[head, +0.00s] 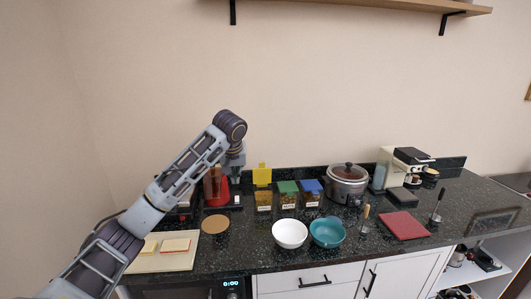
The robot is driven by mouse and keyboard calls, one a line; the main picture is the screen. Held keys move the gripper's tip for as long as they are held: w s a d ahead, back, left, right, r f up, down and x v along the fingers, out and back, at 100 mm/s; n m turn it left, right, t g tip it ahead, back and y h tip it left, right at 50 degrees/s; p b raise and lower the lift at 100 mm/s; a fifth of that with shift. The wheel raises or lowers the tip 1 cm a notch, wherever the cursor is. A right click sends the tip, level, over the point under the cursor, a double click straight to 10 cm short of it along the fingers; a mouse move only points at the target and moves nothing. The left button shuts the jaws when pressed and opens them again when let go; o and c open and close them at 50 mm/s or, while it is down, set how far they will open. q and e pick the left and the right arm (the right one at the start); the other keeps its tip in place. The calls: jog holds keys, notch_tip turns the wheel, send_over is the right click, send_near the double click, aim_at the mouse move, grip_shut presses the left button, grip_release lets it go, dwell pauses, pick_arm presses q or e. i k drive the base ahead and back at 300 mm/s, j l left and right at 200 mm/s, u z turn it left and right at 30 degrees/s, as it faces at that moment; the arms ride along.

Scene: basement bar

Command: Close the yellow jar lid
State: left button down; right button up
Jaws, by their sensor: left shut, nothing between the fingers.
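The yellow jar lid (262,175) stands up, open, at the back of its clear jar (264,202), which has a label on its front. The jar is on the dark counter, at the left end of a row of three. My left gripper (236,176) points down just left of the yellow lid, apart from it in the picture. It is shut and empty; its fingertips are small and hard to make out. My right gripper is out of view.
Jars with a green lid (287,187) and a blue lid (310,186) stand closed to the right. A white bowl (290,233) and teal bowl (327,233) sit in front. A slow cooker (348,184) is further right; a red appliance (215,188) is left.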

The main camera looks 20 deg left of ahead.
aim_at(262, 174)
jog(key=i+j, duration=0.15)
jog(key=i, duration=0.4)
jog(key=i+j, duration=0.1)
jog(key=i, duration=0.45)
